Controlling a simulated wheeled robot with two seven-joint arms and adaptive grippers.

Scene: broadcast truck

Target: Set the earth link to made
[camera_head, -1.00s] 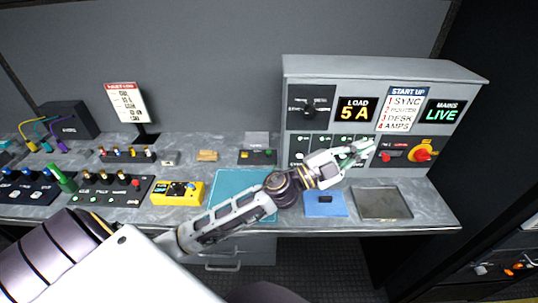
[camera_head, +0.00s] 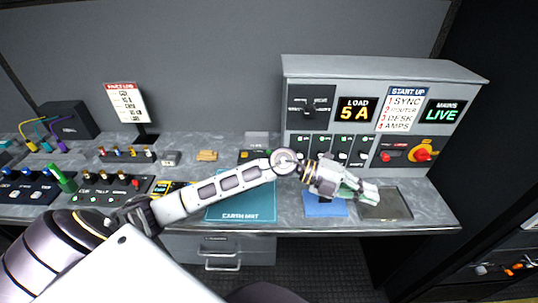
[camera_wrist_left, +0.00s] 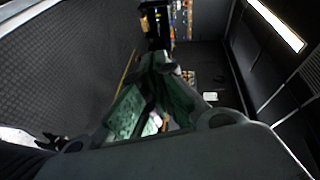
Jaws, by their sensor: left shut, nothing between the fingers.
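I cannot tell for sure which part is the earth link. A teal mat (camera_head: 240,214), lettered "EARTH MAT", lies on the bench, partly covered by my left arm. A blue pad (camera_head: 322,209) with a dark piece on it lies right of the mat, partly hidden by my left wrist. My left gripper (camera_head: 372,194) is shut and empty over the shallow grey tray (camera_head: 398,212), in front of the panel. Its green fingers (camera_wrist_left: 160,65) also show in the left wrist view. My right gripper is not in view.
The bench's front edge runs just below the tray.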

